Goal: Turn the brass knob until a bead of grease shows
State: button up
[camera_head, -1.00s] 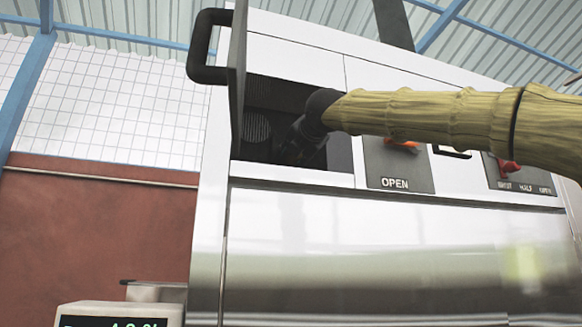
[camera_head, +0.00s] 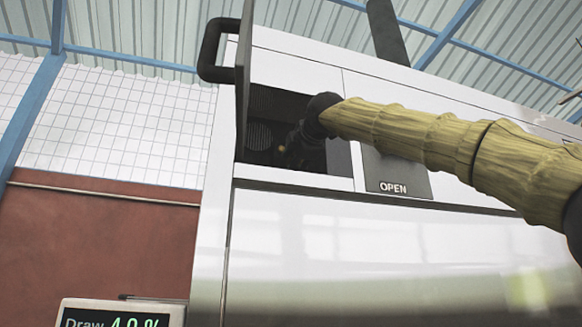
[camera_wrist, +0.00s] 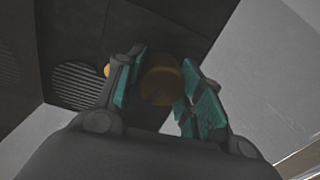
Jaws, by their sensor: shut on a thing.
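The brass knob (camera_wrist: 160,86) shows in the wrist view as a dull round brown-gold face inside a dark recess. My gripper (camera_wrist: 165,74) has its teal-padded fingers on either side of the knob and is shut on it. A small yellow-orange spot (camera_wrist: 107,71) shows just left of the left finger; I cannot tell whether it is grease. In the head view my gripper (camera_head: 292,150) reaches into the open compartment (camera_head: 342,160), dark and hard to make out. A faint yellowish spot (camera_head: 281,149) shows by the fingers there.
An open door (camera_head: 243,70) with a black handle (camera_head: 210,45) stands at the compartment's left edge. A round vent grille (camera_wrist: 80,85) lies left of the fingers. The panel marked OPEN (camera_head: 393,187) is right of the compartment. A display (camera_head: 118,314) reads "Draw" and about 4.0%.

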jog(key=shift+f+m, duration=0.25)
jog(key=shift+m, duration=0.05)
jog(key=o, duration=0.7)
jog(key=shift+d, duration=0.1)
jog(key=o, duration=0.3)
jog(key=shift+s+d+r, duration=0.1)
jog(key=shift+s+d, duration=0.05)
jog(key=shift+s+d+r, duration=0.15)
jog(key=shift+s+d, duration=0.1)
jog(key=shift+d, duration=0.1)
jog(key=shift+a, duration=0.4)
jog(key=v, duration=1.2)
jog(key=shift+d, duration=0.25)
